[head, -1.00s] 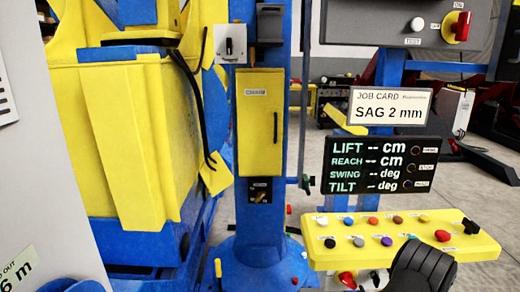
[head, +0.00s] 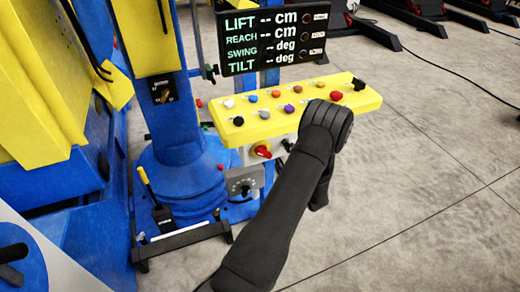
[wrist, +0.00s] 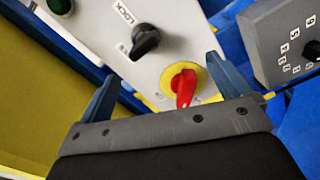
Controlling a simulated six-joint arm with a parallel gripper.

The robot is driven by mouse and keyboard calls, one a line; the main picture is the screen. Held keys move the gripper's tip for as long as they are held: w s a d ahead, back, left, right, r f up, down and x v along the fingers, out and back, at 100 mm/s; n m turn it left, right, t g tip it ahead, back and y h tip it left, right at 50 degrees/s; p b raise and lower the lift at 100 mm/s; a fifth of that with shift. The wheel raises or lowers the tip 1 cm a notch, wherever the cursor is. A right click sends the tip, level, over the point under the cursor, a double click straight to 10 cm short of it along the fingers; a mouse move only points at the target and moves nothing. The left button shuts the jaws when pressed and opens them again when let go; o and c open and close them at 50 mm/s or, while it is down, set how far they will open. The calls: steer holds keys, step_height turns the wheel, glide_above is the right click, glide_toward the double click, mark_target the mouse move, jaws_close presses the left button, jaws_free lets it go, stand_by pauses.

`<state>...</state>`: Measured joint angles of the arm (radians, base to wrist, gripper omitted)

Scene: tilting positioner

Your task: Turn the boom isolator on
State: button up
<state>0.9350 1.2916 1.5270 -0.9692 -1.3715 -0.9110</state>
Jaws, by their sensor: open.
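A red rotary handle on a round yellow plate (wrist: 184,86) sits on a pale panel (wrist: 163,30) in the wrist view. The handle's grip points down in that picture. A red handle on yellow (head: 262,151) also shows in the head view, under the yellow button console. No readable label shows that it is the boom isolator. My gripper (wrist: 162,68) is open and empty, with its two blue fingers either side of the red handle and apart from it. In the head view my arm hides the gripper.
A black knob (wrist: 144,40) marked LOCK and a green button (wrist: 61,6) are on the same panel. A grey dial box (wrist: 289,45) stands close at the right. The yellow console (head: 300,112) with several buttons overhangs the handle. Open floor lies at right.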

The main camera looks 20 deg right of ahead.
mark_target(265, 156)
steer(key=s+a+n, duration=0.8)
steer(key=s+n, duration=0.4)
steer(key=n, duration=0.2)
steer(key=w, duration=1.7)
steer(key=shift+w+a+r, duration=0.1)
steer(key=shift+w+r, duration=0.1)
steer(key=shift+r, duration=0.1)
steer(key=c, duration=1)
